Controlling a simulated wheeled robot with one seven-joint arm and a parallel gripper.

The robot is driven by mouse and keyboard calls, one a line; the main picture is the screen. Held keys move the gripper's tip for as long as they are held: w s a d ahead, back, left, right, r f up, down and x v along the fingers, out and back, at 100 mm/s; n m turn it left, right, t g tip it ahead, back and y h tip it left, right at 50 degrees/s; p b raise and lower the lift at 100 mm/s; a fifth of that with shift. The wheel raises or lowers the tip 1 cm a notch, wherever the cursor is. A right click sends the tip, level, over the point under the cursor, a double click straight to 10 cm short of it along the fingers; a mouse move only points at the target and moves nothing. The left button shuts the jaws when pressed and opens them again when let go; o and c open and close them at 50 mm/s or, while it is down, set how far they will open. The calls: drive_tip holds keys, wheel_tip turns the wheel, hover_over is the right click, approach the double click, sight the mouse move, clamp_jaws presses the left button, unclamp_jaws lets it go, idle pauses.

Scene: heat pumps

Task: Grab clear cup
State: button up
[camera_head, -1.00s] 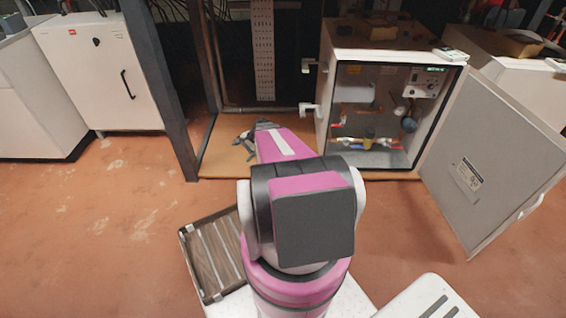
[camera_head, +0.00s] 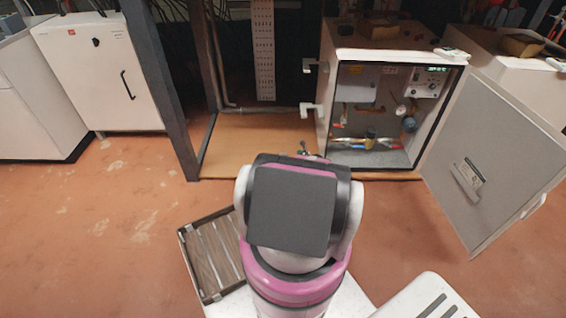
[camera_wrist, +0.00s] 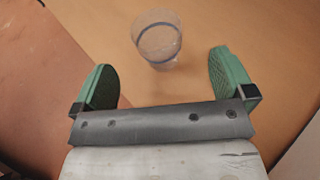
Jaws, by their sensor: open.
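The clear cup (camera_wrist: 157,40) shows in the wrist view, on a tan wooden surface (camera_wrist: 270,45). It is see-through, with a bluish ring around it. My gripper (camera_wrist: 163,72) has green pads spread wide apart, with nothing between them. The cup lies just beyond the fingertips, roughly centred between them and apart from both. In the head view my arm hides most of the gripper, and only a small bit (camera_head: 304,150) shows past it. I cannot make out the cup in the head view.
An open heat pump cabinet (camera_head: 342,62) stands right of the tan board (camera_head: 245,140), its door (camera_head: 490,165) swung out to the right. A dark post (camera_head: 165,95) rises at the board's left. A slatted tray (camera_head: 205,255) sits beside my arm.

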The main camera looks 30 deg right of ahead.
drive_tip(key=x, duration=0.9)
drive_tip(key=shift+a+f, duration=0.2)
drive_tip(key=shift+a, duration=0.1)
drive_tip(key=c, duration=0.9)
